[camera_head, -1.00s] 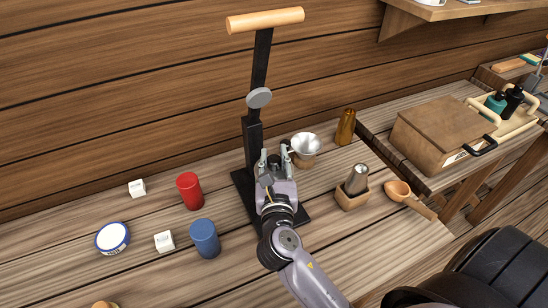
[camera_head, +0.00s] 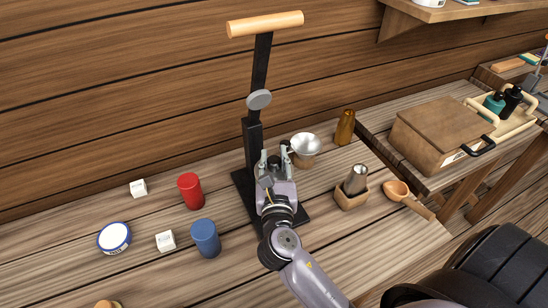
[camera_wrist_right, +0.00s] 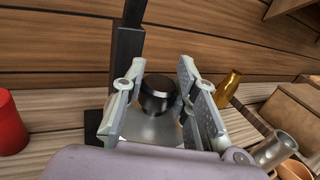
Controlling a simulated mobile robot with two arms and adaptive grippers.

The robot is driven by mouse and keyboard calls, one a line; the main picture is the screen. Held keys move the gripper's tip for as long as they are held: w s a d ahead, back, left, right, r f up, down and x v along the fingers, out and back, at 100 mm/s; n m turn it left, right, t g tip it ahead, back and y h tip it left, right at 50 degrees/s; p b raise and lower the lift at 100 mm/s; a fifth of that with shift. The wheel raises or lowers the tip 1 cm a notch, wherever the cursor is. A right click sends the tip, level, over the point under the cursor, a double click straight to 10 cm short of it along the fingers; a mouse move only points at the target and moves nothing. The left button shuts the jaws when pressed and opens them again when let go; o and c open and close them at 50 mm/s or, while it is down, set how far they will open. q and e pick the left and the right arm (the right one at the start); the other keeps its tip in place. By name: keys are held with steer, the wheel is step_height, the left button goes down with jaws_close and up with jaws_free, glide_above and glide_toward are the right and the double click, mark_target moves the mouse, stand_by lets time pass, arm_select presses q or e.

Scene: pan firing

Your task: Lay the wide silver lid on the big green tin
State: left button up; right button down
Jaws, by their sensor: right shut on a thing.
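My right gripper (camera_head: 275,160) is over the base of a black stand in the middle of the bench. In the right wrist view its two fingers stand either side of a dark round knob (camera_wrist_right: 158,92) and are shut on it. A silver surface (camera_wrist_right: 152,130), apparently the wide silver lid, shows below the knob. I cannot tell whether the lid rests on anything. In the head view the gripper hides most of it. I see no green tin in either view. My left gripper is not in view.
The black stand (camera_head: 252,140) with a wooden handle (camera_head: 265,22) rises just behind the gripper. A red cup (camera_head: 191,192), a blue cup (camera_head: 205,238) and white cubes (camera_head: 165,240) stand left. A silver funnel (camera_head: 305,144), brown bottle (camera_head: 345,127) and wooden holder (camera_head: 350,200) stand right.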

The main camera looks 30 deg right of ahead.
steer(key=shift+f+b, duration=0.4)
steer(key=shift+f, duration=0.3)
steer(key=c, duration=1.2)
jaws_free()
steer(key=shift+r, duration=0.1)
steer(key=v, duration=1.2)
